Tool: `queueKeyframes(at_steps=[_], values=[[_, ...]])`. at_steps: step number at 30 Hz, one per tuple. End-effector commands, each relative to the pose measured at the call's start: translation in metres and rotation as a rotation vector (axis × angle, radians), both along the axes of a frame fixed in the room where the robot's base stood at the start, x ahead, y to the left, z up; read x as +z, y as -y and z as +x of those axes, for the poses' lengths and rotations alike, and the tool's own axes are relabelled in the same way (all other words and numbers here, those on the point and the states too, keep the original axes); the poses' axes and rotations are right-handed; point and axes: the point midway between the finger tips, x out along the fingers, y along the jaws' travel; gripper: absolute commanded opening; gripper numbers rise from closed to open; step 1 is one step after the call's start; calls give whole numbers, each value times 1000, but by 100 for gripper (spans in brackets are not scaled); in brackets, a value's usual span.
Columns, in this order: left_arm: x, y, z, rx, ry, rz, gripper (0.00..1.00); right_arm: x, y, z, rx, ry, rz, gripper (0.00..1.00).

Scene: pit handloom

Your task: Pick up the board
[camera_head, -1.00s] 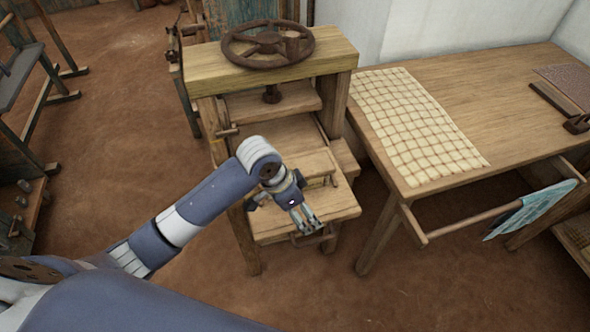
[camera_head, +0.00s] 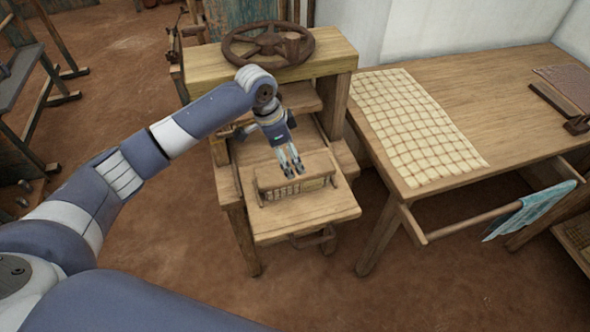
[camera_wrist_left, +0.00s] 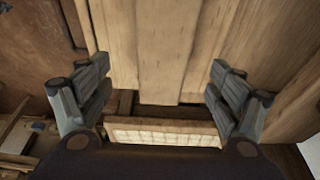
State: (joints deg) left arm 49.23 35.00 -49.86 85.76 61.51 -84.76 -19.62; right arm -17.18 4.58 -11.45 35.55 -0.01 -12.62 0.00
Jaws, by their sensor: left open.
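My left gripper (camera_head: 291,173) points down above the board. Its fingertips overlap the board in the head view, and I cannot tell whether they touch it. In the left wrist view the left gripper's fingers (camera_wrist_left: 160,85) are spread wide with nothing held between them. The checked cloth also shows in that view (camera_wrist_left: 165,137), low between the fingers. My right gripper is not in view.
The press has a dark handwheel (camera_head: 268,45) on its thick top beam (camera_head: 215,68), just behind my arm. A table (camera_head: 490,120) with a checked cloth sheet (camera_head: 415,125) stands to the right. A rail (camera_head: 470,222) holds blue cloth.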

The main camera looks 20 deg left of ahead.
Motion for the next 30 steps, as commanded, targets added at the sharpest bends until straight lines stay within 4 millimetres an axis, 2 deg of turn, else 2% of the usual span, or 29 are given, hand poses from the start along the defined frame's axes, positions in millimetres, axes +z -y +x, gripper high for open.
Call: queueKeyframes(at_steps=[5,15,24,26,30], values=[[-11,2,2,0,0,0,85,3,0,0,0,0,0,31],[-53,9,11,0,0,0,85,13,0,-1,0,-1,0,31],[-59,9,12,-1,2,0,85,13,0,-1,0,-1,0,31],[-59,9,12,-1,1,1,74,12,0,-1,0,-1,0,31],[-59,9,12,-1,1,1,42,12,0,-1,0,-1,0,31]])
